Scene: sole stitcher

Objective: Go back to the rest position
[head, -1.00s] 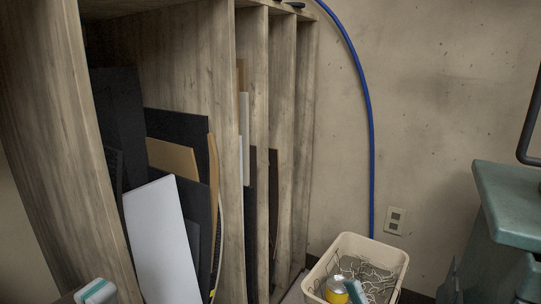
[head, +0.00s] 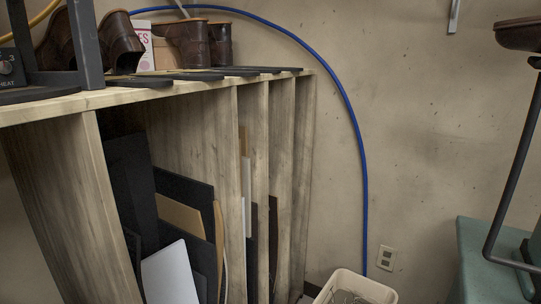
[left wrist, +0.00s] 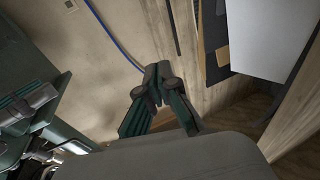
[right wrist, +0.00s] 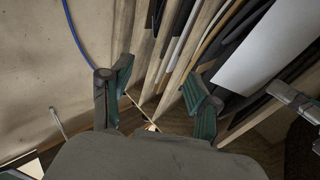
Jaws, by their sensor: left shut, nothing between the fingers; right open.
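My left gripper (left wrist: 157,80) shows in the left wrist view with its fingertips together and nothing between them. My right gripper (right wrist: 158,85) shows in the right wrist view with its fingers wide apart and empty. Both grippers are in free air in front of the wooden rack (head: 168,92), touching nothing that I can see. Neither gripper is in the head view now.
The rack holds upright dark, tan and white sheets (head: 170,275). Brown boots (head: 186,42) stand on its top. A cream bin (head: 355,288) sits right of the rack. A green machine (head: 490,262) stands at the right. A blue hose (head: 362,150) hangs along the wall.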

